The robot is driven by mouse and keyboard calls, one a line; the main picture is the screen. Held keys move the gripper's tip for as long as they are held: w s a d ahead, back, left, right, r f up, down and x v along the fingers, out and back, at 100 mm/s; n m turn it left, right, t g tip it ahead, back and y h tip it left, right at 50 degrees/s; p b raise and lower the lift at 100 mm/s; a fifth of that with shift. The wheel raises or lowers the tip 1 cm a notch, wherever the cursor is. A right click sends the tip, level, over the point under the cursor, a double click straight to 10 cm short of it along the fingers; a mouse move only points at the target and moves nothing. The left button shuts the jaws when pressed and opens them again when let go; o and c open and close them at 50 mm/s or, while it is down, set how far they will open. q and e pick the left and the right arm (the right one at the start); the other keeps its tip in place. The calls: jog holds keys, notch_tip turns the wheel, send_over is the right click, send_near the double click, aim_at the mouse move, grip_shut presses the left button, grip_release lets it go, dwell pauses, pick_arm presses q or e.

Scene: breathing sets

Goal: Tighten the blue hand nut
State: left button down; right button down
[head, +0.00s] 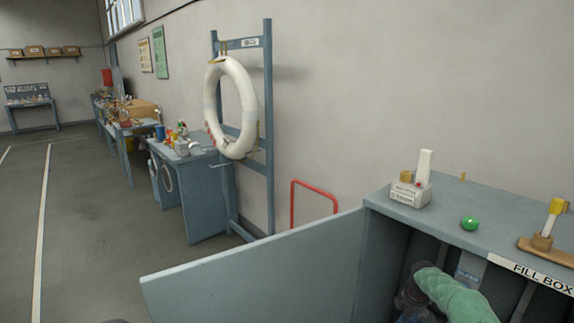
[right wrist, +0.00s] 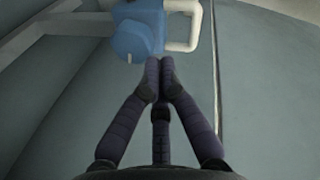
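The blue hand nut (right wrist: 137,38) shows at the top of the right wrist view, a rounded blue piece with a small pale mark on its lower edge. A white bent bar or pipe (right wrist: 190,42) is beside it on the right. My right gripper (right wrist: 160,68) has its dark fingers drawn together, with the tips just below the nut. I see nothing between them, and cannot tell whether they touch the nut. In the head view the right gripper (head: 408,299) is inside the open fill box (head: 384,250), partly hidden by my green-covered arm.
The box's open door (head: 255,270) stretches left across the foreground. A white block device (head: 410,195), a green ball-like knob (head: 469,223) and a yellow-handled tool (head: 552,215) are on the box top. Side walls leave little room inside. The floor (head: 100,220) at left is clear.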

pick_arm(q)
jog(key=shift+f+b, duration=0.3)
jog(key=shift+f, duration=0.35)
pick_arm(e)
jog(key=shift+s+x, duration=0.15)
jog(key=shift+x, duration=0.65)
jog(key=shift+s+x, duration=0.2)
jog(key=shift+x, duration=0.55)
pick_arm(q)
jog(key=shift+r, duration=0.15)
pick_arm(e)
jog(key=shift+w+r, duration=0.1)
jog(key=shift+w, duration=0.05)
